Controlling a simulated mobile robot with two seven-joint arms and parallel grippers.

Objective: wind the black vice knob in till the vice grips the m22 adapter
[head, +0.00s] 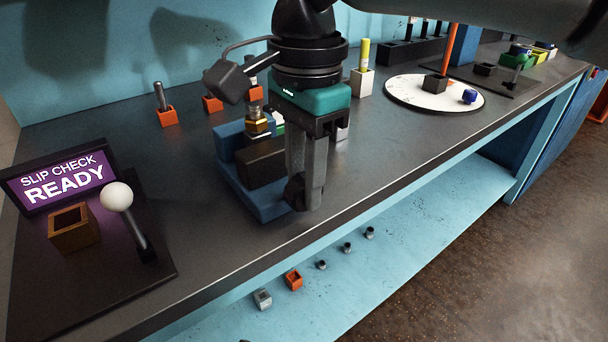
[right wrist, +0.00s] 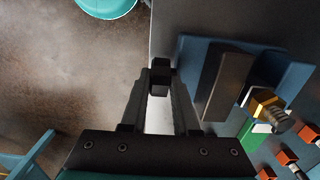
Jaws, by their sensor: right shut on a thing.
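The vice has a blue base (head: 262,205) with a black jaw block (head: 264,163); it also shows in the right wrist view (right wrist: 300,72). The brass m22 adapter (head: 257,124) stands upright at the vice, behind the black block, with a dark threaded top; it also shows in the right wrist view (right wrist: 264,102). I cannot tell whether the jaws touch it. My right gripper (head: 307,196) points down at the vice's front side, shut on the black vice knob (right wrist: 160,76). My left gripper is not in view.
A sign reading "SLIP CHECK READY" (head: 66,180), a brown open box (head: 73,228) and a white-balled lever (head: 117,197) stand at left. Orange holders (head: 167,117) stand behind the vice. A white round plate (head: 405,92) lies right. The bench's front edge is close to the gripper.

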